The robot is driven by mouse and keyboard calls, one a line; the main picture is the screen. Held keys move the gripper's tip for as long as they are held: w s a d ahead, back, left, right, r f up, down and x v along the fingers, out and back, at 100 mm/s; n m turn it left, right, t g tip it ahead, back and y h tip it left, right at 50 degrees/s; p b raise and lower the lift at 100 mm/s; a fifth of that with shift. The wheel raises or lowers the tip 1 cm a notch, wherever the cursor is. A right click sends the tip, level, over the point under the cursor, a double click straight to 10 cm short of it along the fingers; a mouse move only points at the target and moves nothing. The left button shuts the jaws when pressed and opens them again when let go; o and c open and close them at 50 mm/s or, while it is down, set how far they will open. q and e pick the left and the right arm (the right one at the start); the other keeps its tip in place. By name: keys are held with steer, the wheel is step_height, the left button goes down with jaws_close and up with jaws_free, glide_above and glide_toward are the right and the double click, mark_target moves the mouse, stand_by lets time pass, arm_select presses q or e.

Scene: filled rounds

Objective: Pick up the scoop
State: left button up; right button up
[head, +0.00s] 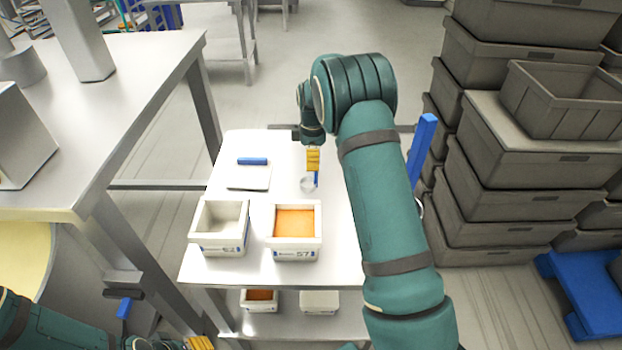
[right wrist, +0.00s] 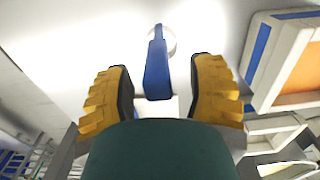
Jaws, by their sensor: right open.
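The scoop (head: 307,184) lies on the white table, with a round pale bowl and a blue handle. In the right wrist view its blue handle (right wrist: 157,72) stands between the two yellow fingers, with a gap on each side. My right gripper (head: 313,160) is open around the handle and hides part of it in the head view. The same gripper (right wrist: 160,95) shows both fingers spread in the wrist view. My left gripper (head: 200,343) shows only its yellow fingers at the bottom edge, and its opening is unclear.
A white bin with orange contents (head: 293,256) and a pale bin (head: 219,251) stand at the table's near side. A flat tool with a blue edge (head: 249,177) lies left of the scoop. Stacked grey crates (head: 520,190) stand right, a steel table (head: 110,110) left.

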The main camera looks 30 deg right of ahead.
steer(key=shift+f, duration=0.45)
jaws_close()
